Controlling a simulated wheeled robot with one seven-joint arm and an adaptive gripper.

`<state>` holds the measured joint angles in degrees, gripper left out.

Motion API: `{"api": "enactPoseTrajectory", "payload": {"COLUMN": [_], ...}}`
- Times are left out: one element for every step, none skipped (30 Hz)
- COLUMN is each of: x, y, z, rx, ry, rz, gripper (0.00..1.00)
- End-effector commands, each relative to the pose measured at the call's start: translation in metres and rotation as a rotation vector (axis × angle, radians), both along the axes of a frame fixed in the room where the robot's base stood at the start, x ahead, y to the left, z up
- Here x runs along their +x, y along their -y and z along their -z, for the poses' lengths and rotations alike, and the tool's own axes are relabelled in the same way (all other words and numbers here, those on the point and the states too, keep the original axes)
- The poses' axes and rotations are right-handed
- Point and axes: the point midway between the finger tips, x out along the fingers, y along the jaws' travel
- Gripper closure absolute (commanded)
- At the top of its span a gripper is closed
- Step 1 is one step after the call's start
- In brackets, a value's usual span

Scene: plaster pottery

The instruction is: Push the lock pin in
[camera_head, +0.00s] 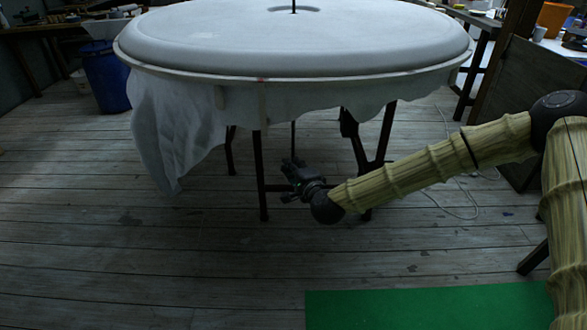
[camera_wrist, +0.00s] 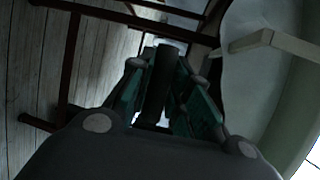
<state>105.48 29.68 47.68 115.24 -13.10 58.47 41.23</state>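My gripper (camera_head: 294,164) is low under the round white plaster-topped table (camera_head: 300,68), at the foot of a thin dark vertical rod (camera_head: 293,139). In the wrist view a dark cylindrical piece (camera_wrist: 157,85) lies between the fingers of my gripper (camera_wrist: 162,62). The fingers are on both sides of it. I cannot tell whether they press on it. No lock pin can be made out for certain; the area around the gripper is dark and small. A thin dark rod (camera_head: 293,5) also rises from the hole in the middle of the table top.
Dark table legs (camera_head: 263,175) stand close on either side of my gripper. A white cloth (camera_head: 172,125) hangs at the left. A blue barrel (camera_head: 106,78) stands behind left. A green mat (camera_head: 420,308) lies on the plank floor in front, and the floor at left is clear.

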Motion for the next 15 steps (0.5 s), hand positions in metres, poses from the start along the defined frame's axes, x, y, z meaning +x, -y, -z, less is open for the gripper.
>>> {"api": "enactPoseTrajectory", "payload": {"x": [-0.001, -0.001, -0.001, -0.001, -0.001, -0.001, -0.001, -0.001, 0.0, 0.0, 0.0, 0.0, 0.0, 0.0, 0.0], "y": [0.0, 0.0, 0.0, 0.0, 0.0, 0.0, 0.0, 0.0, 0.0, 0.0, 0.0, 0.0, 0.0, 0.0, 0.001], "z": [0.001, 0.001, 0.001, 0.001, 0.0, -0.002, -0.005, -0.007, -0.012, -0.016, -0.021, -0.026, -0.031, -0.035, -0.039], "rx": [0.0, 0.001, 0.001, 0.001, 0.001, 0.001, 0.001, 0.001, 0.001, 0.001, 0.001, 0.002, 0.002, 0.002, 0.001], "ry": [-0.002, -0.004, -0.004, -0.004, -0.004, -0.004, -0.003, -0.003, -0.003, -0.002, -0.002, -0.001, -0.001, -0.001, -0.002], "rz": [0.0, 0.0, 0.0, 0.0, 0.0, 0.0, 0.0, 0.0, 0.0, 0.0, 0.0, 0.0, 0.0, 0.0, 0.001], "gripper": [1.0, 1.0, 1.0, 1.0, 1.0, 1.0, 1.0, 1.0, 1.0, 1.0, 1.0, 1.0, 1.0, 1.0, 1.0]}}
